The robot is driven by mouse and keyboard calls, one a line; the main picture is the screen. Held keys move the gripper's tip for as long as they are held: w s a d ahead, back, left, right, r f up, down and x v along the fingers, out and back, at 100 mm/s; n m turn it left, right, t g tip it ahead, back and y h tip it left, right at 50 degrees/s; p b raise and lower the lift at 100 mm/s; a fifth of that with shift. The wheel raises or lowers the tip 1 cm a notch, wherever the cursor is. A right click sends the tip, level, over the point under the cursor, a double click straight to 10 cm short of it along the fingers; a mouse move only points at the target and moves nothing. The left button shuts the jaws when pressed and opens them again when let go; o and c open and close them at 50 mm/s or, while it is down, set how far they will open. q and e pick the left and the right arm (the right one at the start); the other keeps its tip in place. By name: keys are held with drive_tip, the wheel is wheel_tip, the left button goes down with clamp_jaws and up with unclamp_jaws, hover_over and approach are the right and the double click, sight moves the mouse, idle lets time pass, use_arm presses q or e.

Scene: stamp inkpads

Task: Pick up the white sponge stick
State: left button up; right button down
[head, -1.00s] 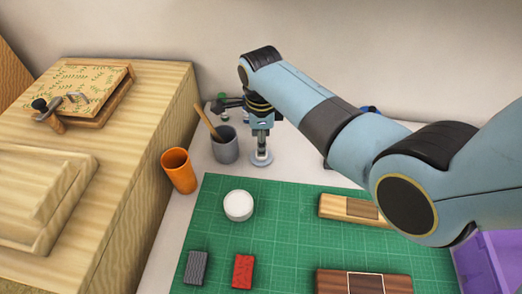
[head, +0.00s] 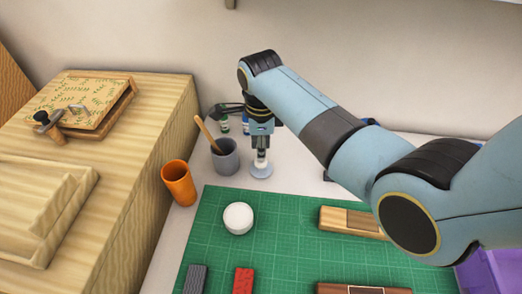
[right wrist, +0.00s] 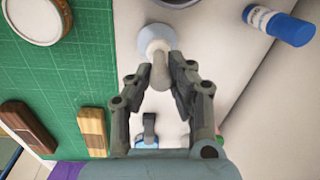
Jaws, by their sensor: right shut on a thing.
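The white sponge stick (head: 261,170) has a pale round disc at its foot and a thin upright shaft. It is by the grey cup, behind the green mat. My right gripper (head: 262,149) is above the disc with its fingers around the shaft. In the right wrist view the fingers (right wrist: 159,60) are shut on the stick, and its pale round part (right wrist: 154,35) shows beyond the fingertips. I cannot tell whether the foot touches the table. My left gripper is not in view.
A grey cup (head: 225,160) with a wooden stick stands close on the left, beside an orange cup (head: 179,184). The green mat (head: 280,245) holds a white round tin (head: 238,218) and several blocks. A wooden cabinet (head: 150,120) is at left; a blue bottle (right wrist: 280,24) lies nearby.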

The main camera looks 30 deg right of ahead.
wheel_tip(320, 180, up, 2)
drive_tip(key=shift+w+r, duration=0.1)
drive_tip(key=s+d+r, duration=0.5)
drive_tip(key=s+r, duration=0.2)
drive_tip(key=s, duration=0.3)
drive_tip(key=shift+s+d+p, duration=0.2)
drive_tip(key=shift+d+p, duration=0.15)
drive_tip(key=shift+p, duration=0.1)
drive_tip(key=shift+s+f, duration=0.1)
drive_tip(key=shift+f, duration=0.05)
